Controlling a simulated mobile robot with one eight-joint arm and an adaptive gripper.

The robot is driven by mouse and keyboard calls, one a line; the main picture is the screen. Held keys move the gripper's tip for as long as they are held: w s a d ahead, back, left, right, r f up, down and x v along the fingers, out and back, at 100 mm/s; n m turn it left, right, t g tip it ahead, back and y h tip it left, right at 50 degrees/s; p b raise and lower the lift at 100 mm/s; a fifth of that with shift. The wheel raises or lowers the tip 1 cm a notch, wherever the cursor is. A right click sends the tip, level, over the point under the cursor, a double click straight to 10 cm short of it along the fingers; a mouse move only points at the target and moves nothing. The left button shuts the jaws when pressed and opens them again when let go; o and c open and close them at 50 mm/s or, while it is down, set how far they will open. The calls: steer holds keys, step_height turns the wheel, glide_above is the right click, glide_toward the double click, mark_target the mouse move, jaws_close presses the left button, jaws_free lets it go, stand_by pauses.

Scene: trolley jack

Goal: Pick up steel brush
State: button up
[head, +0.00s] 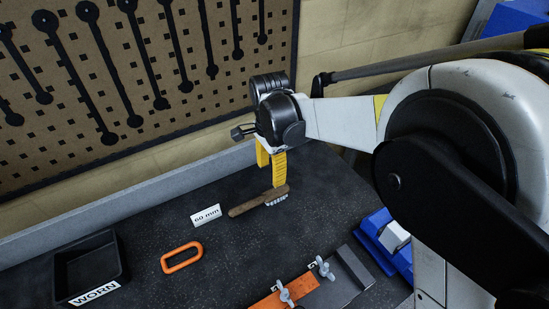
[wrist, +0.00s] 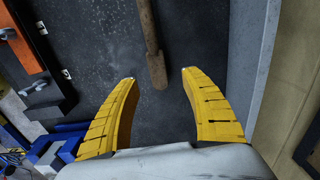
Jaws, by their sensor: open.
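The steel brush (head: 258,202) lies on the dark bench top, with a brown wooden handle and pale bristles at its right end. My gripper (head: 272,174) is over that right end in the head view, its yellow fingers pointing down. In the wrist view the brush (wrist: 152,48) runs from the top edge down to an end lying between the fingertips of my open gripper (wrist: 159,78). Both fingers look apart from it, with a gap on each side. The bristles do not show in the wrist view. How high the fingertips are above the bench is hard to tell.
A "60 mm" card (head: 206,215) stands left of the brush. An orange ring (head: 182,258) and a black tray marked "WORN" (head: 92,268) lie further left. An orange bar with wing nuts (head: 286,297) is in front. A grey ledge (head: 140,203) and pegboard (head: 130,75) border the back.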

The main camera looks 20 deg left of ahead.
mark_target(270, 194)
steer(key=shift+a+f, duration=0.15)
steer(key=shift+f, duration=0.25)
steer(key=f, duration=0.1)
steer(key=f+b, duration=0.1)
steer(key=f, duration=0.2)
steer(key=shift+s+d+f+b, duration=0.2)
steer(key=shift+s+f+b, duration=0.05)
steer(key=shift+f+b, duration=0.15)
steer(key=f, duration=0.1)
steer(key=f+b, duration=0.1)
steer(key=f, duration=0.1)
steer(key=f+b, duration=0.1)
steer(key=f, duration=0.1)
steer(key=shift+s+a+f, duration=0.1)
steer(key=shift+s, duration=0.15)
steer(key=shift+c, duration=0.4)
jaws_close()
